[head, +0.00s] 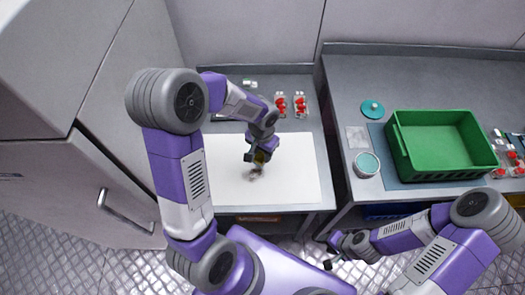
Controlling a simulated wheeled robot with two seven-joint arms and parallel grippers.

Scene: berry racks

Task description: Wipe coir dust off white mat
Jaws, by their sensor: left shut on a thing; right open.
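The white mat (295,178) lies on the left grey counter, partly hidden by my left arm. My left gripper (257,159) is over the middle of the mat, shut on a small dark yellowish cloth or sponge (262,157), mostly hidden by the gripper. A small brownish-grey patch (255,174), perhaps coir dust, shows on the mat just in front of the gripper. I cannot tell whether the held item touches the mat. My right gripper (330,250) is open and empty, low in front of the gap between the counters.
Two clear punnets of red berries (290,106) stand behind the mat. On the right counter are a green crate (398,152), a round tub (366,165), a teal lid (372,109) and more punnets (507,160). A cabinet with a handle (125,215) stands at left.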

